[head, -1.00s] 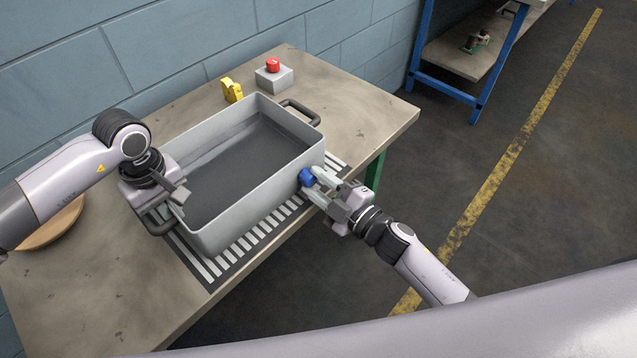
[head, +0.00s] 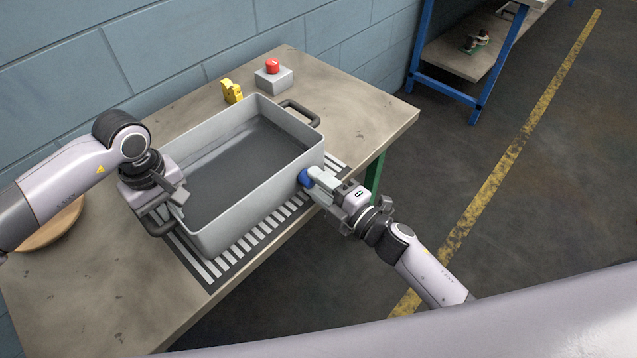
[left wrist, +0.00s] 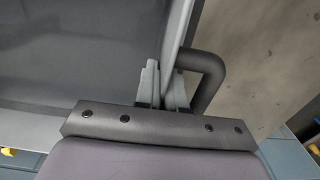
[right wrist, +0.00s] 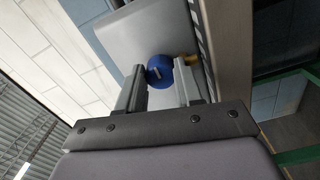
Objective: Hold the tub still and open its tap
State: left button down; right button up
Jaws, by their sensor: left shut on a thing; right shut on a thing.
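The grey tub (head: 255,205) stands on the table with a dark surface inside it. My left gripper (head: 178,203) is shut on the tub's near-left wall; in the left wrist view, its fingers lie on both sides of the rim (left wrist: 178,40), beside the dark handle (left wrist: 212,72). The blue tap (head: 304,179) is low on the tub's right wall. My right gripper (head: 317,182) is shut on it; in the right wrist view, its fingers flank the round blue knob (right wrist: 159,71). The finger contacts are partly hidden in the head view.
The tub sits over a striped mat (head: 240,248). A yellow object (head: 231,91) and a red button on a grey box (head: 273,77) stand behind it. A round wooden board (head: 52,228) lies left, behind my left arm. Bare floor lies right of the table.

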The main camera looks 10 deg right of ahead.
jog(key=o, duration=1)
jog(key=shift+o, duration=0.2)
jog(key=v, duration=1.2)
